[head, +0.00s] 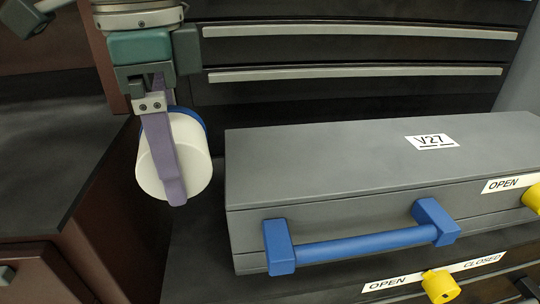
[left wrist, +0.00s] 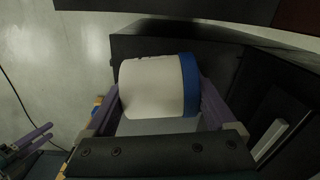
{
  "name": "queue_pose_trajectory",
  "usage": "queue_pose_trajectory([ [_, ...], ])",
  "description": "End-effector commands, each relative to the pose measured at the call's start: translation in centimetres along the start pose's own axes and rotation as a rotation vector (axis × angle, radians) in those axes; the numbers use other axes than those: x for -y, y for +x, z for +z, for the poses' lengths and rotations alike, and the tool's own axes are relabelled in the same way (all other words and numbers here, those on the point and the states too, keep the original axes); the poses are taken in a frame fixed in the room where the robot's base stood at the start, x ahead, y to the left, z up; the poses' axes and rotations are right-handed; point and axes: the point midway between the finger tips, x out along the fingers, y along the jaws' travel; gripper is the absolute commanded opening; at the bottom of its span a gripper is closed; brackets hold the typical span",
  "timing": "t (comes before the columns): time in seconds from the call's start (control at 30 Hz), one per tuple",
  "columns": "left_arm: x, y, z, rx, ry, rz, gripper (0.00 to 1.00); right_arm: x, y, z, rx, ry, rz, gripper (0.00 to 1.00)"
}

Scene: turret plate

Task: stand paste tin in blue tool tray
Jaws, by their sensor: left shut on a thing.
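The paste tin, a white cylinder (head: 195,150) with a blue end, hangs in my left gripper (head: 172,195) at the left of the head view. In the left wrist view the tin (left wrist: 150,88) lies sideways between the fingers, blue end (left wrist: 190,84) to the right. Purple fingers at the lower left of the wrist view look like my right gripper (left wrist: 50,131); their opening is too small to judge. I make out no blue tool tray in either view.
A grey case (head: 330,165) marked V27, with a blue handle (head: 365,246), stands right of the tin. Yellow knobs (head: 440,286) sit by OPEN and CLOSED labels. Dark drawers (head: 350,100) stand behind, a brown cabinet (head: 95,220) at left. A dark gap separates case and cabinet.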

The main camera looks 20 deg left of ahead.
Motion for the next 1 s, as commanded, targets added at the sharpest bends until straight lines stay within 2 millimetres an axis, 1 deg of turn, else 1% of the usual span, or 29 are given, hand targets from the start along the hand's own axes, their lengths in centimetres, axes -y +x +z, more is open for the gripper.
queue_pose_trajectory([
  [0.03,-0.1,1.7,0.1,0.003,-0.001,0.002,0.01,0.0,0.7,0.2,0.0,0.0,0.0,0.52],
  [0.1,-0.1,3.1,0.0,0.002,-0.001,0.001,0.01,0.0,1.1,0.3,0.0,-0.001,0.0,0.52],
  [0.2,-0.1,4.2,0.0,-0.001,-0.001,-0.001,0.01,0.0,1.3,0.5,0.001,-0.001,0.001,0.52],
  [0.37,-0.2,5.2,0.0,0.0,-0.001,0.0,0.01,-0.1,1.6,0.5,0.001,-0.004,0.003,0.52],
  [0.6,-0.3,8.8,0.0,0.0,0.0,0.0,0.01,-0.1,2.7,0.9,0.001,-0.005,0.004,0.52],
  [0.97,-0.3,9.1,0.0,-0.001,0.0,0.0,0.01,-0.1,2.5,0.8,0.001,-0.005,0.004,0.52],
  [1.0,-0.3,9.2,0.0,0.0,0.0,-0.001,0.92,-0.1,2.5,0.8,0.001,-0.005,0.004,0.52],
])
